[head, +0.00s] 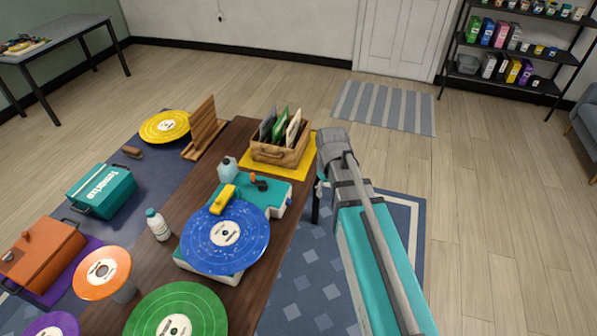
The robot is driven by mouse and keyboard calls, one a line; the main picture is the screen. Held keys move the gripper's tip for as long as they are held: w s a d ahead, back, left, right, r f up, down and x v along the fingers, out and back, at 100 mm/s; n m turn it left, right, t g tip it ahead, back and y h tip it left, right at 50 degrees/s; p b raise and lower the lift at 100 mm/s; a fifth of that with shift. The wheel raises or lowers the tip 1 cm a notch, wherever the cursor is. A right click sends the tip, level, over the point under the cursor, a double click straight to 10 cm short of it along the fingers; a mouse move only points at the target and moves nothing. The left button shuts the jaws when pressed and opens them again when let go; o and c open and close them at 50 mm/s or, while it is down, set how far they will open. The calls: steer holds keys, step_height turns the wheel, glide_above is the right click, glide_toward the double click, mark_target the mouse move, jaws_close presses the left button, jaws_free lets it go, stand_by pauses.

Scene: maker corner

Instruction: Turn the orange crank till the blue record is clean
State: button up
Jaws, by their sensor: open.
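The blue record (246,218) lies flat on a teal and white machine (276,208) on the dark wooden table. Pale specks are scattered over its face, around a white label. A yellow block (222,200) rests at the record's far left edge. A small orange crank (261,185) with a dark part beside it sits on top of the machine, behind the record. My arm reaches in at the right of the table, with its bend near the table's far right corner. My gripper does not show in this view.
A wooden record crate (282,153) on a yellow mat stands behind the machine. A blue jug (228,170), a white bottle (158,225), a green record (178,312) and an orange record (102,272) stand near. Open floor (490,210) lies at the right.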

steer(key=s+d+m, duration=0.6)
steer(key=s, duration=0.2)
steer(key=shift+s+d, duration=0.1)
